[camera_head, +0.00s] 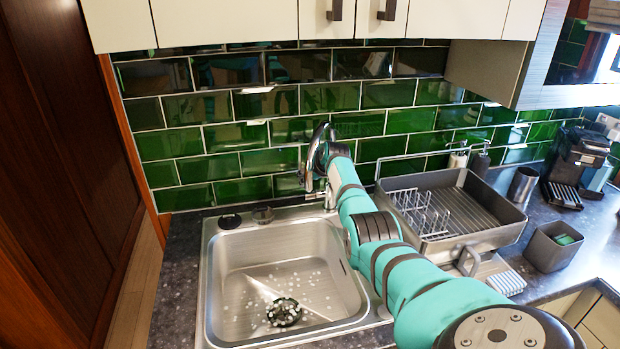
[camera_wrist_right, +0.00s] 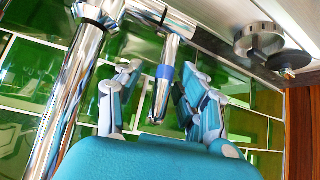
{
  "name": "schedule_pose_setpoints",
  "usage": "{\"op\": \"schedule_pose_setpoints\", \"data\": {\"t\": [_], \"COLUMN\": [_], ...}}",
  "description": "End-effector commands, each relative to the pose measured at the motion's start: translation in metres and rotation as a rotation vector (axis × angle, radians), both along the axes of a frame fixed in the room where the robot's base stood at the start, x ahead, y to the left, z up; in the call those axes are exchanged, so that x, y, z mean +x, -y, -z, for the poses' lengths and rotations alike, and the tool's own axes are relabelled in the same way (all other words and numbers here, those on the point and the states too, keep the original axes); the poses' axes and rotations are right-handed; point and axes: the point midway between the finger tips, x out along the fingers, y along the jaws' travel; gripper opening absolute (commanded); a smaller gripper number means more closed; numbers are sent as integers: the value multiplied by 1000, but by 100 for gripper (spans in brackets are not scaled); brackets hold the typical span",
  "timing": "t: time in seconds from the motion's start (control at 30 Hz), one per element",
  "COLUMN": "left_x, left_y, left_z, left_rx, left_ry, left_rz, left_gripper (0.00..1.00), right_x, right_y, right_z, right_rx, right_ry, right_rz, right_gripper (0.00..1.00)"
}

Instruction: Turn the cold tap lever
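The chrome tap (camera_head: 308,170) stands behind the sink, and its thick pipe also shows in the right wrist view (camera_wrist_right: 66,100). In that view the cold tap lever (camera_wrist_right: 165,72), a short chrome rod with a blue band, sticks out from the tap body. My right gripper (camera_wrist_right: 160,85) is open, with its teal and grey fingers apart on either side of the lever in the picture. I cannot tell whether a finger touches it. In the head view my right arm hides the lever and most of the gripper. My left gripper is not in view.
The steel sink (camera_head: 213,290) lies left of my right arm. A dish rack (camera_head: 480,238) stands right of it and a grey bin (camera_head: 552,247) further right. A dark plug (camera_head: 229,221) and a small round item (camera_head: 262,214) lie behind the sink. Green tiles rise close behind the tap.

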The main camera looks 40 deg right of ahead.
Motion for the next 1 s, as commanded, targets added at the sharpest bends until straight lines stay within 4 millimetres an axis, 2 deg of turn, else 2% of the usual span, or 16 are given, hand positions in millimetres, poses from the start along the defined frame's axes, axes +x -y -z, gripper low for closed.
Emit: {"op": "schedule_pose_setpoints", "data": {"t": [0.37, 1.0], "left_x": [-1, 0], "left_y": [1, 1], "left_z": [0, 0], "left_rx": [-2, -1], "left_ry": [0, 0], "left_rz": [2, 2], "left_gripper": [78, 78], "right_x": [-10, -74], "right_y": [-2, -26], "right_z": [-11, -79], "right_rx": [-2, -1], "right_ry": [3, 1], "right_rz": [1, 1], "right_gripper": [39, 39]}}
